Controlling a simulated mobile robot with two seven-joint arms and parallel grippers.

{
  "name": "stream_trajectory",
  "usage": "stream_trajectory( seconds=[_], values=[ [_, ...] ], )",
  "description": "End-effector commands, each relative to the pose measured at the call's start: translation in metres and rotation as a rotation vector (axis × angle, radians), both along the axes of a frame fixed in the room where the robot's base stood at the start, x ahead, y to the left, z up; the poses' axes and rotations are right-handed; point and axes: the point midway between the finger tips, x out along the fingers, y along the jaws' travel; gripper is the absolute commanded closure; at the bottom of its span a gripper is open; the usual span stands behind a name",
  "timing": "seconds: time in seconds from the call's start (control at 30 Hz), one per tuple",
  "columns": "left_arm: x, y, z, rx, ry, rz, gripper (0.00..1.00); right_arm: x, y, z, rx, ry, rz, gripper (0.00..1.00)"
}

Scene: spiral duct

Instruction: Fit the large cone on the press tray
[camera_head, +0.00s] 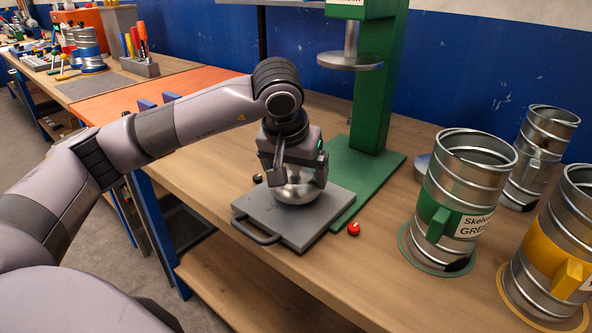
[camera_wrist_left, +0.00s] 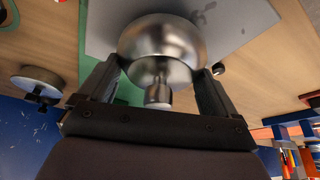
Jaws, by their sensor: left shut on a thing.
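The large cone (camera_head: 297,194) is a shiny, rounded metal piece with a short knob on top. My left gripper (camera_head: 295,177) is shut on it from above. In the left wrist view the cone (camera_wrist_left: 162,42) sits between the two fingers of the gripper (camera_wrist_left: 159,86), with its knob toward the palm. The press tray (camera_head: 322,206) is a flat grey plate with a front handle, and the cone is over its middle. The tray (camera_wrist_left: 243,22) also shows under the cone in the wrist view. I cannot tell whether the cone rests fully on it.
The green press (camera_head: 375,85) stands behind the tray, its round ram plate (camera_head: 350,61) raised. A red knob (camera_head: 354,229) is right of the tray. A green-banded duct (camera_head: 462,190) and a yellow-banded duct (camera_head: 556,250) stand at right. A metal disc-like piece (camera_head: 421,168) is behind the green-banded duct.

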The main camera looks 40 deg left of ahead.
Motion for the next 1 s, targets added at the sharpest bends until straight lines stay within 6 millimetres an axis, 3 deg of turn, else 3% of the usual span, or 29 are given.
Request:
stream_trajectory(
  seconds=[1.0],
  values=[
    [0.0005, 0.0001, -0.0069, 0.0, -0.004, 0.001, 0.65, -0.0001, 0.0, -0.0075, 0.0, 0.0, 0.0, 0.57]
  ],
)
